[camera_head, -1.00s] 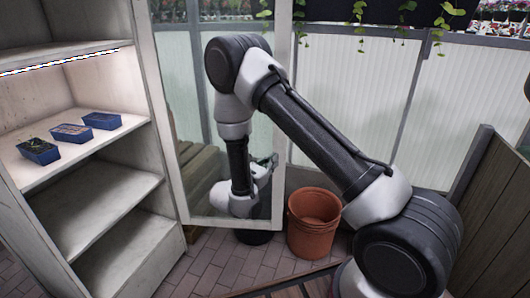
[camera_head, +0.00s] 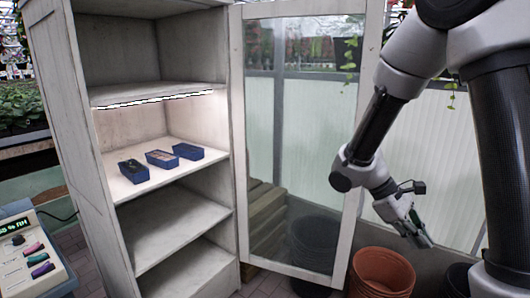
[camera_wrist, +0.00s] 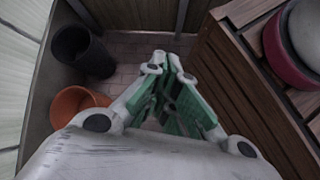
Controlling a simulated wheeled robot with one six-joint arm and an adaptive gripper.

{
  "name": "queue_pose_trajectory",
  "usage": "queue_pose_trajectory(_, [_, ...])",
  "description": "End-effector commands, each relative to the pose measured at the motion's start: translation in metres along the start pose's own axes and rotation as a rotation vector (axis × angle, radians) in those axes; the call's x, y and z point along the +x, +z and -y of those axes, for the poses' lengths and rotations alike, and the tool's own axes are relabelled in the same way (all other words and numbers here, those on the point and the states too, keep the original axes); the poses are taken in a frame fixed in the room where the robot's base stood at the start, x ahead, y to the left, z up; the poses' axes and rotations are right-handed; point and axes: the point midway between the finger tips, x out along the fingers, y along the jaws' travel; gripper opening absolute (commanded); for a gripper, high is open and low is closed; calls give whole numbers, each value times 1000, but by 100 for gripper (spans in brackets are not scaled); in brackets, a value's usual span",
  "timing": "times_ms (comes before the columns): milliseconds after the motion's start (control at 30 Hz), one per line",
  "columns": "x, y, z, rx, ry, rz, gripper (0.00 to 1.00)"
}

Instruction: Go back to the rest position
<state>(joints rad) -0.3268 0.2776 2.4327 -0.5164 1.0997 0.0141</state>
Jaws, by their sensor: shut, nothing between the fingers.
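My gripper (camera_head: 424,240) hangs at the right of the head view, in front of the pale panelled wall and above the orange pot. In the wrist view my gripper (camera_wrist: 170,65) has its green-lined fingers together at the tips, with nothing held. It points down toward the brick floor.
A white shelf cabinet (camera_head: 220,130) with its glass door (camera_head: 237,200) open stands at the left, holding several blue trays (camera_head: 162,159). Orange pots (camera_head: 381,272) and a black pot (camera_wrist: 84,50) stand on the floor. A wooden slatted surface (camera_wrist: 235,75) lies right in the wrist view.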

Motion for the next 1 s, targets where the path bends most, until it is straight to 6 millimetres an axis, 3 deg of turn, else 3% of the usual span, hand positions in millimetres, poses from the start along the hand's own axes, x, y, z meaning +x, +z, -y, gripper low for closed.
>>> queue_pose_trajectory(33, [-8,14,6,79,-60,-83,0])
queue_pose_trajectory(300, [-47,69,39,436,-327,-503,0])
queue_pose_trajectory(467, [-69,105,46,602,-401,-725,0])
queue_pose_trajectory(633, [-82,141,41,709,-376,-880,0])
queue_pose_trajectory(800, [-87,160,37,765,-353,-947,0])
queue_pose_trajectory(1000, [-86,162,36,777,-354,-944,0])
